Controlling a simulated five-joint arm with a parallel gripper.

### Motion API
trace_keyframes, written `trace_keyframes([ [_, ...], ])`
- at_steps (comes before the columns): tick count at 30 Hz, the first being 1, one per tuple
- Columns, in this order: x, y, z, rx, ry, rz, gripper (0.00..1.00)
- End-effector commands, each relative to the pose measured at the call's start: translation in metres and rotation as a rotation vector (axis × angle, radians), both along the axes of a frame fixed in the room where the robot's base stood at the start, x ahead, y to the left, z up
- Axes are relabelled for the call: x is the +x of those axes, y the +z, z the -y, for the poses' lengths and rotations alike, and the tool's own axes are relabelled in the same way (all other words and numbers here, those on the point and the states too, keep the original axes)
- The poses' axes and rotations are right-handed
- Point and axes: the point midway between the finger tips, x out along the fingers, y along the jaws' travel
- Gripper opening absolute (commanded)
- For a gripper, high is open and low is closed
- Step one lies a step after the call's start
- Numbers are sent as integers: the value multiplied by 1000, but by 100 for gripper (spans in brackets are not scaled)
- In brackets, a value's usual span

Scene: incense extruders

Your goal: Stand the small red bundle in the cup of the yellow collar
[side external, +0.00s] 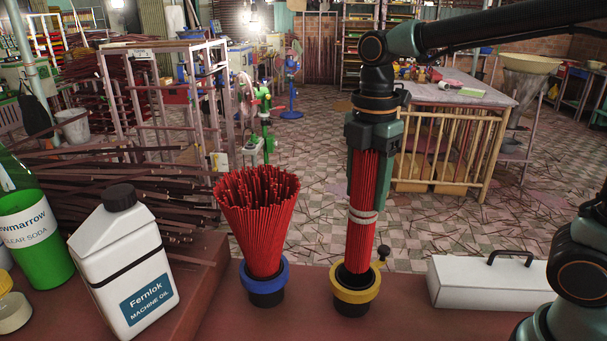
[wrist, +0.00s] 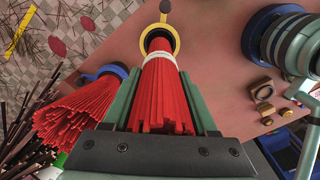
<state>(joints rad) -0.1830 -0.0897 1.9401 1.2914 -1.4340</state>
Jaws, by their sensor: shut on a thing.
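The small red bundle (side external: 361,238), tied with a pale band, is nearly upright with a slight lean. My gripper (side external: 366,165) is shut on its upper part; both fingers also flank it in the wrist view (wrist: 157,100). The yellow collar (side external: 357,294), a ring around a dark cup with a small knob at its side, stands on the red-brown bench. The bundle's lower end is within the cup's mouth, with dark cup interior showing at its left. Whether it rests on the cup's floor is hidden. The collar shows at the top in the wrist view (wrist: 146,30).
A larger flared red bundle (side external: 257,200) stands in a blue collar (side external: 264,284) just left. A white oil jug (side external: 122,262) and green bottle (side external: 40,240) are further left. A white box with a black handle (side external: 480,282) lies to the right. Bench is clear in front.

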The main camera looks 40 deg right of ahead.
Motion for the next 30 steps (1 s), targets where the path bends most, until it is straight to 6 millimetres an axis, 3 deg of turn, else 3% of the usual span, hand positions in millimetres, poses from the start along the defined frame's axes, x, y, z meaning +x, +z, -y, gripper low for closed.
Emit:
trace_keyframes([
  [30,0,-77,-1,0,0,-1,0],
])
